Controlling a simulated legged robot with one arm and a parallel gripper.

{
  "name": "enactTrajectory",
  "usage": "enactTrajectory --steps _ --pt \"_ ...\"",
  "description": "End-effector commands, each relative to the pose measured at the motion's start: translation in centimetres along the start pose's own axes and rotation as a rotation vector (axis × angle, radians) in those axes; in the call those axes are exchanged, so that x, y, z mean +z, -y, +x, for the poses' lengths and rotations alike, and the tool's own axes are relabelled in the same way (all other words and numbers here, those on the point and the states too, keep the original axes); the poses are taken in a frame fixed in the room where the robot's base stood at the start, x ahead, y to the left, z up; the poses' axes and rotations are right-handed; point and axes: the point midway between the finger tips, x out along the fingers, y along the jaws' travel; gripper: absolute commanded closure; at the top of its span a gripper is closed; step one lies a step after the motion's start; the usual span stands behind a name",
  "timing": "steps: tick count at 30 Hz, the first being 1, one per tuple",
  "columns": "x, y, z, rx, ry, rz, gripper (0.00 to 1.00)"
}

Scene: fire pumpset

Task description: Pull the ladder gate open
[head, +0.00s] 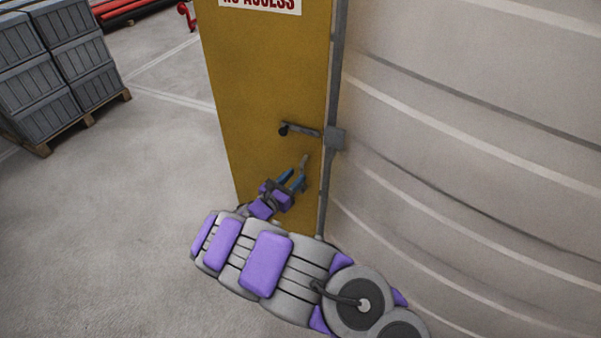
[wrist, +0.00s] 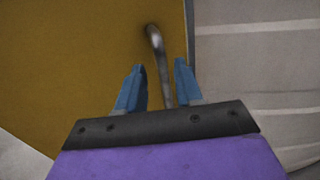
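The ladder gate is a tall yellow panel (head: 262,80) with a "NO ACCESS" sign (head: 262,4) at its top. It also fills much of the wrist view (wrist: 70,60). A dark lever (head: 300,130) sticks out near its right edge, beside a grey box (head: 335,139) on the post. My gripper (head: 295,174) is in front of the panel, below the lever, with blue fingers apart. In the wrist view, a bent grey bar (wrist: 156,45) shows between and beyond the open fingers (wrist: 159,68). I see gaps on both sides of it; its lower end is hidden by my gripper.
A pale ribbed curved wall (head: 460,150) stands close on the right, behind the grey post (head: 337,60). Grey crates on a wooden pallet (head: 75,122) are at the far left. The floor (head: 130,230) left of the gate is clear.

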Motion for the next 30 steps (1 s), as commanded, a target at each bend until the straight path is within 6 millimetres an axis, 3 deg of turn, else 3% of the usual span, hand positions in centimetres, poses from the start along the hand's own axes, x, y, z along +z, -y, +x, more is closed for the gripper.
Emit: enactTrajectory --steps 3,9,20,30 --pt "-0.1 0.2 2.0 -0.004 0.000 0.000 0.64" --pt "0.0 0.1 3.8 -0.001 0.001 0.000 0.64" --pt "0.1 0.0 4.2 -0.001 0.002 0.000 0.64" --pt "0.1 0.0 4.1 0.000 0.002 0.001 0.97"
